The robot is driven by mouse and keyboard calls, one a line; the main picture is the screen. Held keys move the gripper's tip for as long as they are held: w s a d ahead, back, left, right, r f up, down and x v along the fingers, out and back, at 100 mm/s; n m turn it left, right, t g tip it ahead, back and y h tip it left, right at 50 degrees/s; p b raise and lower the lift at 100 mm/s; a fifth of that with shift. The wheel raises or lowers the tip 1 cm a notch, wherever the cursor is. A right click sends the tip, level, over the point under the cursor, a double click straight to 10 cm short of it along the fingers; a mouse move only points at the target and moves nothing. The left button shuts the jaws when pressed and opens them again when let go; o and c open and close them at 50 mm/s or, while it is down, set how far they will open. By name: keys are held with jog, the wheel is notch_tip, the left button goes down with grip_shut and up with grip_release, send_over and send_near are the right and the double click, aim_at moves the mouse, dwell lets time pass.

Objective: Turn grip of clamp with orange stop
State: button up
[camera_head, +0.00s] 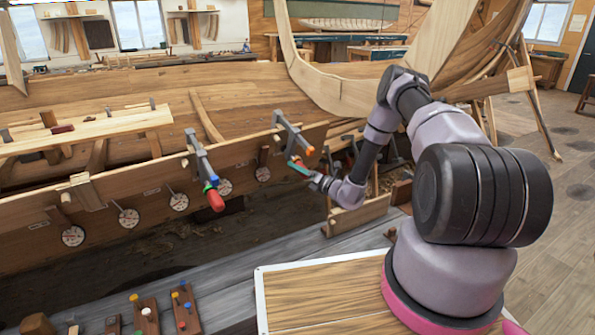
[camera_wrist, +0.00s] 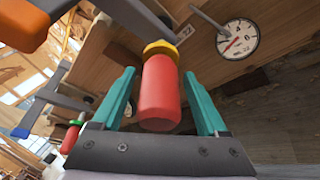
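The clamp with the orange stop (camera_wrist: 22,24) is on the hull plank; in the head view its grey bar (camera_head: 287,130) ends in the orange stop. Its red grip (camera_wrist: 160,95) with a yellow collar (camera_wrist: 160,49) fills the middle of the wrist view. My gripper (camera_wrist: 159,73) has teal fingers, one on each side of the red grip. Narrow gaps show between fingers and grip, so it looks open around it. In the head view my gripper (camera_head: 300,168) is just below the orange stop, and the red grip is largely hidden there.
A second clamp (camera_head: 199,155) with a red grip and green collar stands to the left; it also shows in the wrist view (camera_wrist: 72,138). Round dial gauges (camera_head: 180,201) hang along the plank. Small boards with coloured knobs (camera_head: 185,308) lie at the lower left.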

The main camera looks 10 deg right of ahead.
jog(key=v, duration=1)
jog(key=shift+s+d, duration=0.3)
dwell(0.5)
